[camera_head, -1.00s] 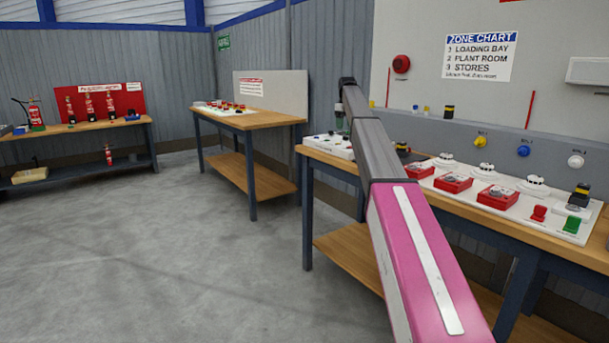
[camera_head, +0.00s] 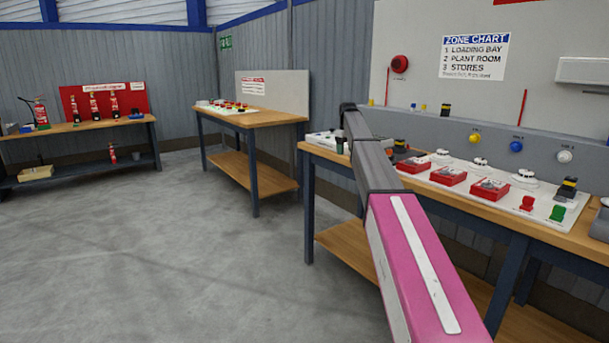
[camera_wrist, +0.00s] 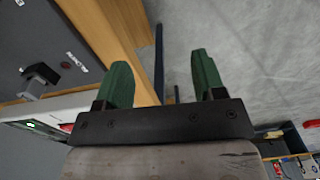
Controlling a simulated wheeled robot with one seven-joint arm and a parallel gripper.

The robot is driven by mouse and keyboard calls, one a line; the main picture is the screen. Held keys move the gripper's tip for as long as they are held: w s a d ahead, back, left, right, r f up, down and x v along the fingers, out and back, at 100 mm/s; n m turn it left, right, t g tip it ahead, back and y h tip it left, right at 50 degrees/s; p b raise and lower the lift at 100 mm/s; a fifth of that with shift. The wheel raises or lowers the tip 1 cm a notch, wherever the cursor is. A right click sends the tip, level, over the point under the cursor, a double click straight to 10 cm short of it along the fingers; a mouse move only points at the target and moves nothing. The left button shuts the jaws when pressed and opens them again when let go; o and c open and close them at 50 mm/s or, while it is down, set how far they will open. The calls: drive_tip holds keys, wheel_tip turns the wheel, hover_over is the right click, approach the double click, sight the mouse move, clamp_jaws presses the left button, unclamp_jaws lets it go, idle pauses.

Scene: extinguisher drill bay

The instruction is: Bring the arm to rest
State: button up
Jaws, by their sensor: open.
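My arm stretches forward over the left part of the near bench (camera_head: 325,149) in the head view, with its pink and grey links in front. In the wrist view my gripper (camera_wrist: 163,82) shows two green fingers set well apart, with nothing between them but the floor and a bench leg behind. In the head view the fingers are mostly hidden behind my arm; a small dark green part shows at the bench's left end.
A second bench (camera_head: 250,119) and an extinguisher bench (camera_head: 75,128) stand farther left. The grey floor (camera_head: 180,240) between is clear.

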drive_tip(key=s+f+m, duration=0.3)
drive_tip(key=s+f, duration=2.2)
drive_tip(key=f, duration=0.1)
drive_tip(key=s+f+m, duration=0.1)
drive_tip(key=s+f, duration=0.5)
drive_tip(key=s, duration=0.7)
drive_tip(key=s+f+m, duration=0.2)
drive_tip(key=s+f, duration=0.4)
drive_tip(key=s, duration=0.7)
drive_tip(key=shift+s, duration=0.25)
drive_tip(key=shift+w, duration=0.15)
